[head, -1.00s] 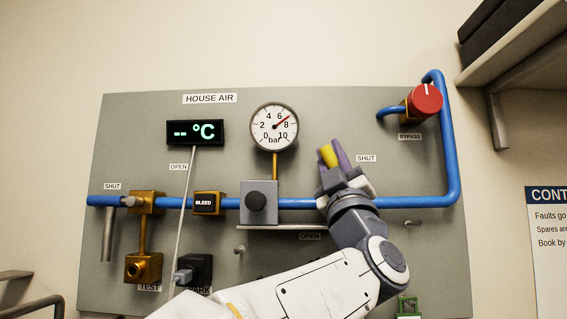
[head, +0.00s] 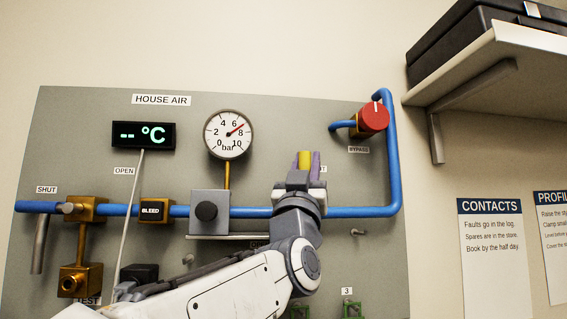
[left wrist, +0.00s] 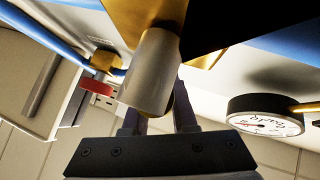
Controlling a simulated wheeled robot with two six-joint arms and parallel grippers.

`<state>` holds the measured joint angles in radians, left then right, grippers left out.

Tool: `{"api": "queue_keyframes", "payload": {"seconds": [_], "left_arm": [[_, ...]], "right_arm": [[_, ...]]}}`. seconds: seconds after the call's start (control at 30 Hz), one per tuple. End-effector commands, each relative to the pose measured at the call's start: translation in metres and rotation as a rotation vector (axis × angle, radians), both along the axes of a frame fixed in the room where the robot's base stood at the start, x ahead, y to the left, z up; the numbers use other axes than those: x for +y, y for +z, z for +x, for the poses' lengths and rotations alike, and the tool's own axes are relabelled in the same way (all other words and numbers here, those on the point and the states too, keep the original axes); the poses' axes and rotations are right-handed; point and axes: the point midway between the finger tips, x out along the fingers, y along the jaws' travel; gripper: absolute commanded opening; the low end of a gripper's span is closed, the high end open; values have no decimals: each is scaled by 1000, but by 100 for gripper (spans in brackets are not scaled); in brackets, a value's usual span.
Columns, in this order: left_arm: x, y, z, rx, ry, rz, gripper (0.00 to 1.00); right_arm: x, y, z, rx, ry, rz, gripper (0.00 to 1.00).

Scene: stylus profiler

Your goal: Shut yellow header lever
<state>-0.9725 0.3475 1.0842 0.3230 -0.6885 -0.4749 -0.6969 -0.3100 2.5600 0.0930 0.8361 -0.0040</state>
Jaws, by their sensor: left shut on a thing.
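My right gripper is not in view.
The blue pipe (head: 355,211) runs across the grey panel (head: 70,120). The round gauge (head: 229,134) and BLEED block (head: 153,211) are to the left, the red bypass knob (head: 375,117) at upper right. A shelf (head: 480,65) juts out on the right.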

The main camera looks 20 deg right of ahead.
Motion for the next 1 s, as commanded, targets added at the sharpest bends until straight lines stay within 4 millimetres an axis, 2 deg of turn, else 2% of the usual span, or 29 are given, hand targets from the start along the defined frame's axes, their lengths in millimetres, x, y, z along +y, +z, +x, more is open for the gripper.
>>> {"api": "queue_keyframes", "payload": {"seconds": [0.3, 0.33, 0.37, 0.4, 0.77, 1.0], "left_arm": [[-3, -3, 0, 1, -1, 10, 0], [-3, -3, 0, 1, -1, 10, 37], [-3, -3, 0, 1, -1, 10, 48], [-3, -3, 0, 2, -1, 9, 56], [1, -4, -2, 0, 0, 3, 56], [13, -29, -18, 0, -2, 3, 56]], "right_arm": [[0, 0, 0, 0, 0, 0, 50], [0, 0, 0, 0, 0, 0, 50], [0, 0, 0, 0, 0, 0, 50], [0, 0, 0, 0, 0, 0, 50], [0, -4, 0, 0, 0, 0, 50], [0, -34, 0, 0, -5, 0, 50]]}}
